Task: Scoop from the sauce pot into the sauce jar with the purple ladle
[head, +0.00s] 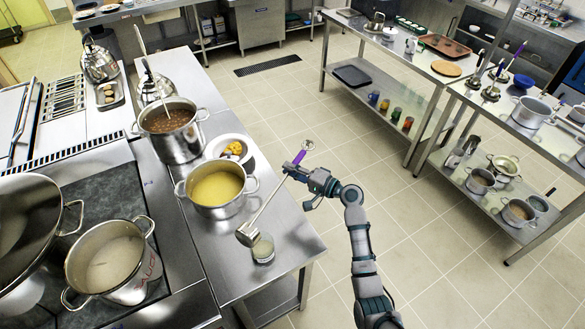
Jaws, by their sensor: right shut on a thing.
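My right gripper (294,171) is shut on the purple handle (300,157) of the ladle, over the right edge of the steel counter. The ladle's metal shaft slants down and left to its bowl (247,235). The bowl is at the upper left of the rim of the glass sauce jar (263,250), overlapping it in the picture; I cannot tell if they touch or what the bowl holds. The jar stands on the counter, its contents unclear. The sauce pot (141,279), with red letters on its side and pale sauce inside, stands at the lower left. My left gripper is out of view.
A pot of yellow liquid (216,208) stands just behind the jar. Beyond it are a plate of yellow food (249,161) and a pot of brown stew (172,149). A larger pot (27,235) is at the far left. The counter right of the jar is bare.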

